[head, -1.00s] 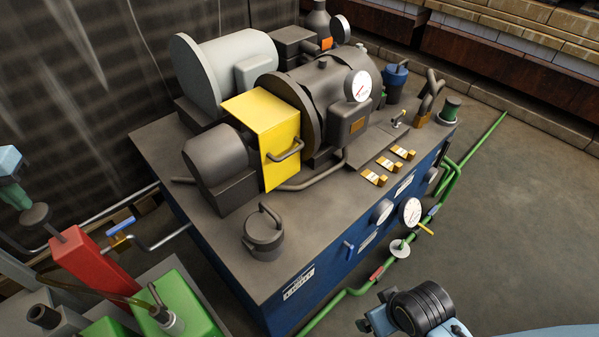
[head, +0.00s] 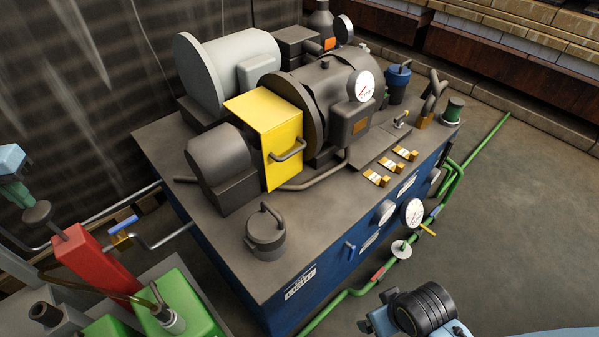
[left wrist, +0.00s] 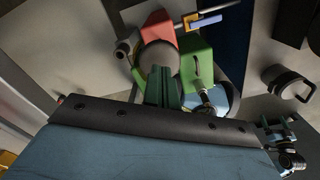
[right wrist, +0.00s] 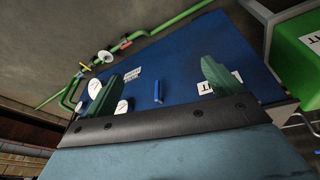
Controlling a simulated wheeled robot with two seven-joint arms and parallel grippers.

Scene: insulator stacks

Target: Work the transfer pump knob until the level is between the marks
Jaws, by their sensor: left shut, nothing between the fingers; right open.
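A dark round knob (head: 38,212) stands above a red block (head: 88,258) at the left of the head view. It looks like a grey disc (left wrist: 158,56) in the left wrist view. My left gripper (head: 20,198) is just beside and above the knob, its green fingers shut with nothing between them. In the left wrist view its fingers (left wrist: 162,80) overlap the disc; I cannot tell whether they touch. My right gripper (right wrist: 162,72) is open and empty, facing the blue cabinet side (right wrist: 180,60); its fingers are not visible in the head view. No level or marks can be made out.
Green housing (head: 183,305) and a blue-handled valve (head: 122,225) crowd the red block. The machine bench (head: 325,215) carries a yellow guard (head: 265,135), a lidded pot (head: 265,238) and brass pieces. Gauges (head: 412,212) and green pipes line its front. Floor at right is clear.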

